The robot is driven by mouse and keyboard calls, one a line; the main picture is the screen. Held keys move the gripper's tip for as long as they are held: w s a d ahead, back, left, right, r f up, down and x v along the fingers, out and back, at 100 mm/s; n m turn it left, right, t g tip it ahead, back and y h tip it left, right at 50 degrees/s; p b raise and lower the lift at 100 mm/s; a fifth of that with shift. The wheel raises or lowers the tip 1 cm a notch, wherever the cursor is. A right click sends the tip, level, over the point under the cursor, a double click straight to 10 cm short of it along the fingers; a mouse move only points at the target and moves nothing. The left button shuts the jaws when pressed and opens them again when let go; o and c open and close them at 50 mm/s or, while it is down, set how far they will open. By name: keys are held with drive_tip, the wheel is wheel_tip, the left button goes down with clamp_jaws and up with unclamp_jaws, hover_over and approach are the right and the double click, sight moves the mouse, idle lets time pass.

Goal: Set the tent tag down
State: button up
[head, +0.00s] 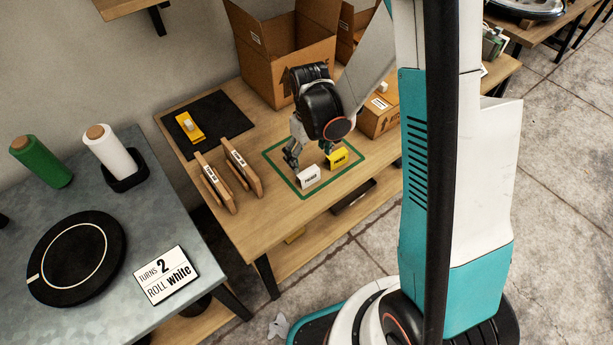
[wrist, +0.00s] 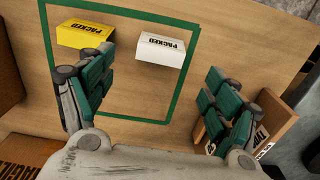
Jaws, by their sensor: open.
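A white tent tag (head: 310,176) marked PACKED stands on the wooden table inside a green square outline (head: 301,196). A yellow tent tag (head: 338,158), also marked PACKED, stands beside it within the outline. My gripper (head: 300,153) is low over the table, just behind the white tag. In the wrist view the white tag (wrist: 161,50) shows between the spread fingers and beyond them, apart from both. The yellow tag (wrist: 84,37) is near the left finger there; whether they touch cannot be told. My gripper (wrist: 158,98) is open and empty.
Two labelled wooden holders (head: 243,170) stand left of the outline; one shows behind the right finger (wrist: 278,122). A black mat (head: 215,118) and open cardboard box (head: 275,60) lie behind. A grey table (head: 130,222) holds thread rolls, a black disc (head: 72,258) and a sign (head: 166,275).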

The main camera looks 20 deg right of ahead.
sight(309, 173)
wheel_tip(309, 173, down, 9)
drive_tip(key=b, duration=0.3)
drive_tip(key=shift+r+b, duration=0.15)
drive_tip(key=shift+b, duration=0.25)
drive_tip(key=shift+s, duration=0.1)
drive_tip(key=c, duration=0.9)
drive_tip(key=shift+r, duration=0.1)
wheel_tip(309, 173, up, 19)
drive_tip(key=p, duration=0.8)
drive_tip(key=w+f+m, duration=0.1)
drive_tip(key=f+m, duration=0.1)
drive_tip(key=w+f+m, duration=0.1)
drive_tip(key=f, duration=0.1)
drive_tip(key=shift+w, duration=0.3)
